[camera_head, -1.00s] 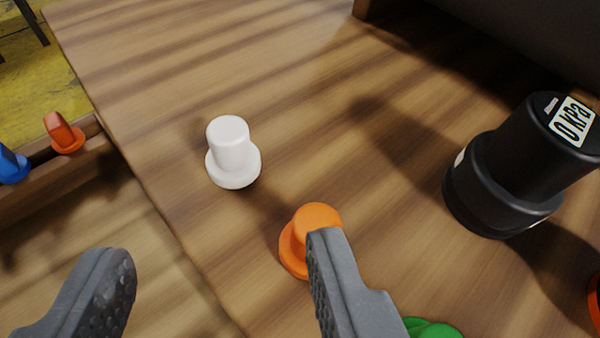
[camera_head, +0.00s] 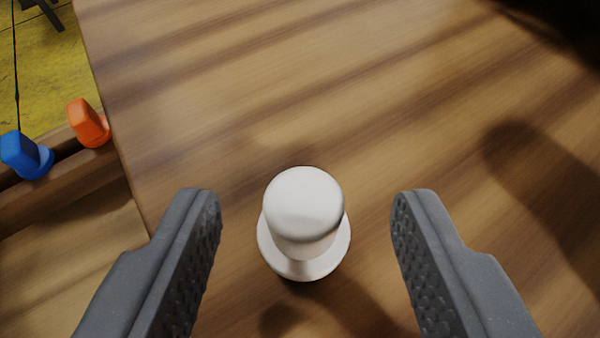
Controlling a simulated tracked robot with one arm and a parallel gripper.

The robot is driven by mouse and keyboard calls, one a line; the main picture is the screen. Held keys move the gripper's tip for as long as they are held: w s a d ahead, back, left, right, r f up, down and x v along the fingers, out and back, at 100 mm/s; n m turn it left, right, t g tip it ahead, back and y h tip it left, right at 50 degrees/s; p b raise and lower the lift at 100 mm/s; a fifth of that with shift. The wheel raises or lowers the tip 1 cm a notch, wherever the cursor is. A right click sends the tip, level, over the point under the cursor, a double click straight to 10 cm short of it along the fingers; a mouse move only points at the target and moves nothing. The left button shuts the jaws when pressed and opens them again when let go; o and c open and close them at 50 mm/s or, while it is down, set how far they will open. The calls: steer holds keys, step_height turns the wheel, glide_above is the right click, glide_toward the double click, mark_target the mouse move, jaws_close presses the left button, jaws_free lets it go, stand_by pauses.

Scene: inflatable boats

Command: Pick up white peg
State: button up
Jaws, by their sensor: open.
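The white peg (camera_head: 303,215) stands upright on the wooden table, with a round top and a wider flange at its base. My gripper (camera_head: 306,205) is open, with one grey finger to the left of the peg and one to the right. There is a clear gap between the peg and each finger, and neither seems to touch it. Nothing is held.
The wooden table top (camera_head: 300,90) is clear behind the peg. At the left, beyond the table edge, a blue peg (camera_head: 25,155) and an orange peg (camera_head: 88,122) sit on a wooden ledge. Yellow flooring (camera_head: 45,75) lies past them.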

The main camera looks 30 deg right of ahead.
mark_target(305, 220)
steer(key=shift+x, duration=1.55)
steer(key=c, duration=1.1)
steer(key=shift+o, duration=0.2)
steer(key=shift+r, duration=0.15)
